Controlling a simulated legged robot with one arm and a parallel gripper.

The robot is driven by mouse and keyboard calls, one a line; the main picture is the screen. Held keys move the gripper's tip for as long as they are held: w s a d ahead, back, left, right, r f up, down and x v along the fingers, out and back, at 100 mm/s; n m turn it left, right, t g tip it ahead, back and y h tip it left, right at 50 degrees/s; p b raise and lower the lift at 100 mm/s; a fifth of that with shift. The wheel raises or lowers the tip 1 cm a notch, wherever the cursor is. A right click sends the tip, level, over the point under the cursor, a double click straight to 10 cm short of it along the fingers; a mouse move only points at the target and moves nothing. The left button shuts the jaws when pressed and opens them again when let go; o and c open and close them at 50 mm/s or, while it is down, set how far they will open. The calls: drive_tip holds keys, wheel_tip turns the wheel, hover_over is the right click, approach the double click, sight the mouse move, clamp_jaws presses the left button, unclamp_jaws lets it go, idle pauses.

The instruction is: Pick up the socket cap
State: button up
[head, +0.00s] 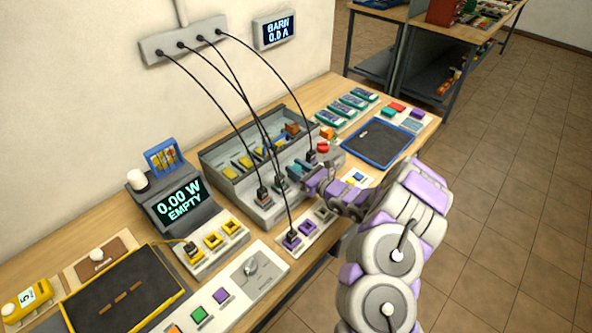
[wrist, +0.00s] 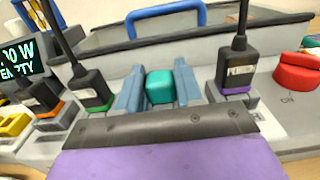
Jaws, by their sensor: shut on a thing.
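The socket cap is a small teal block (wrist: 160,87) in the middle of the wrist view. My gripper (wrist: 159,90) has its two blue-grey fingers on either side of the cap, touching it, and is shut on it. In the head view my gripper (head: 303,169) is over the grey socket strip (head: 262,208), between the plugged connectors; the cap (head: 296,167) is small there and partly covered. I cannot tell whether the cap is still seated in its socket or lifted, as its lower part is hidden.
Black plugs stand close on both sides: one with a green band (wrist: 90,88) on the left, one with a purple band (wrist: 237,70) on the right. A red button (wrist: 298,72) is further right. Cables hang from the wall strip (head: 185,38). A blue-rimmed tray (head: 411,132) lies to the right.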

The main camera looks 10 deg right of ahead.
drive_tip(key=shift+c, duration=1.2)
